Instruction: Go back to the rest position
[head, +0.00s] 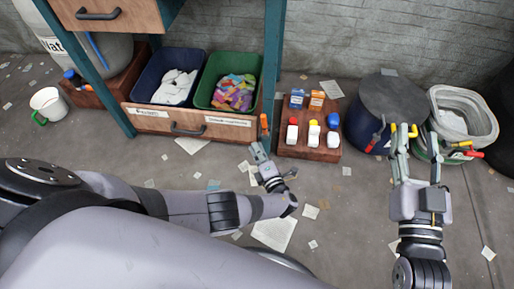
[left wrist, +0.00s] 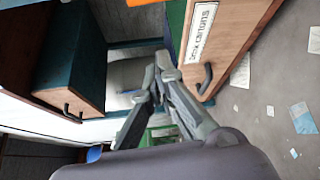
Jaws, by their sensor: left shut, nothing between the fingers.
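My left gripper (head: 260,149) is shut and empty. In the head view it hangs over the floor in front of the drawer, left of the wooden block with bottles. In the left wrist view the fingertips (left wrist: 160,66) meet, with nothing between them, and the labelled drawer front lies beyond to the right. My right gripper (head: 418,141) is at the right of the head view, in front of the dark round bin and the grey bucket. Its two fingers stand apart with a gap between them, and I see nothing held there.
The open drawer (head: 155,121) holds a blue bin (head: 150,94) and a green bin (head: 206,96) with coloured pieces. The wooden block (head: 288,151) carries several small bottles. A dark round bin (head: 385,97) and grey bucket (head: 484,126) stand right. Paper scraps litter the floor.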

